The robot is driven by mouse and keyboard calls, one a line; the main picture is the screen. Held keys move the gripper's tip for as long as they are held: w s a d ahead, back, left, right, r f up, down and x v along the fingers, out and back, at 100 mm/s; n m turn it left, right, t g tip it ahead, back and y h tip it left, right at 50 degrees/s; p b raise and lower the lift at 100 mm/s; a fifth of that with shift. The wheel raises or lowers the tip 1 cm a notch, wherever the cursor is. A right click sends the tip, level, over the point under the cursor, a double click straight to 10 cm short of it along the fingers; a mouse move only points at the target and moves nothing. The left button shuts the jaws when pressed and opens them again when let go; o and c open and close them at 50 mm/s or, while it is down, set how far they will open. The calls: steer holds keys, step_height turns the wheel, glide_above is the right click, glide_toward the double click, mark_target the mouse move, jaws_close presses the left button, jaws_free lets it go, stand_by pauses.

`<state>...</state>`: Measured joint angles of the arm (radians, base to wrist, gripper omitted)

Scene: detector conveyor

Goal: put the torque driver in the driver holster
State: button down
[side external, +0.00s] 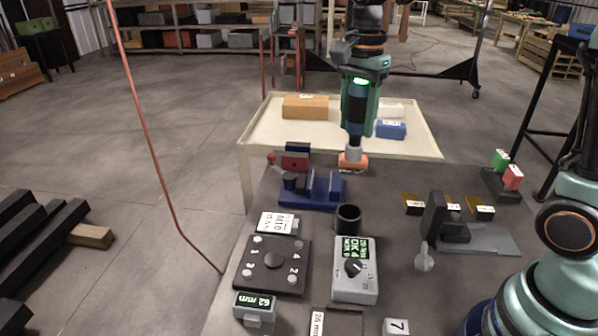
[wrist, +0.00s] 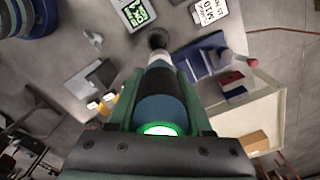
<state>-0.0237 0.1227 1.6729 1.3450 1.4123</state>
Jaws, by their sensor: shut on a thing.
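The wrist view shows the driver (wrist: 160,108) between the green fingers. The driver holster (side external: 348,219) looks to be the black open cup on the grey table; it also shows in the wrist view (wrist: 158,39), beyond the driver's lower end. In the side view the driver is above and behind the cup, apart from it.
A blue vise-like fixture (side external: 318,190) stands left of the cup. A grey meter (side external: 354,272) and a black plate with numbered knobs (side external: 271,265) are in front. A dark bracket fixture (side external: 447,220) is at right. A cream tray table (side external: 262,130) with boxes stands behind.

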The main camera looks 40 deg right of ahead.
steer(key=shift+s+d, duration=0.1)
steer(key=shift+d, duration=0.15)
step_height(320, 180, down, 19)
steer(key=shift+f, duration=0.2)
steer(key=shift+f, duration=0.1)
stand_by(0.3)
steer(key=shift+c, duration=1.6)
jaws_free()
